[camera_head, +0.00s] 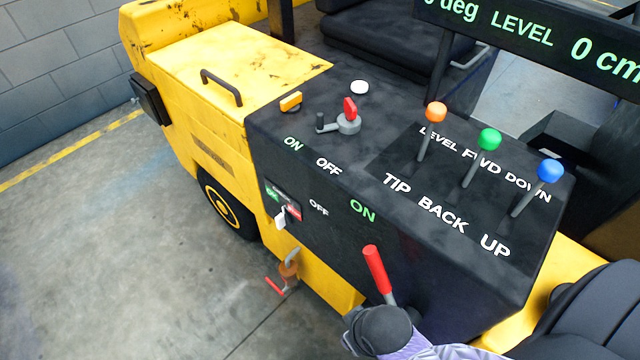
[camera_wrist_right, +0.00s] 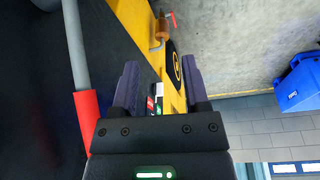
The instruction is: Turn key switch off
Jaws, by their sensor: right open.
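The key switch (camera_head: 283,206) sits on the dark side face of the yellow machine. Its small plate has a green ON field on the left and a red OFF field on the right. A pale key or tag hangs below the plate; I cannot tell which way the key is turned. In the right wrist view, part of the plate (camera_wrist_right: 151,104) shows between the fingers, beyond the palm. My right gripper (camera_wrist_right: 159,64) is open and empty, apart from the switch. In the head view, its fingers are hidden. My left gripper is not in view.
A red-handled lever (camera_head: 376,268) stands close beside my right arm; it also shows left of the fingers (camera_wrist_right: 87,118). A valve (camera_head: 288,266) with a red handle is low on the machine. Three knobbed levers (camera_head: 482,158) and a red rotary switch (camera_head: 349,118) stand on top.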

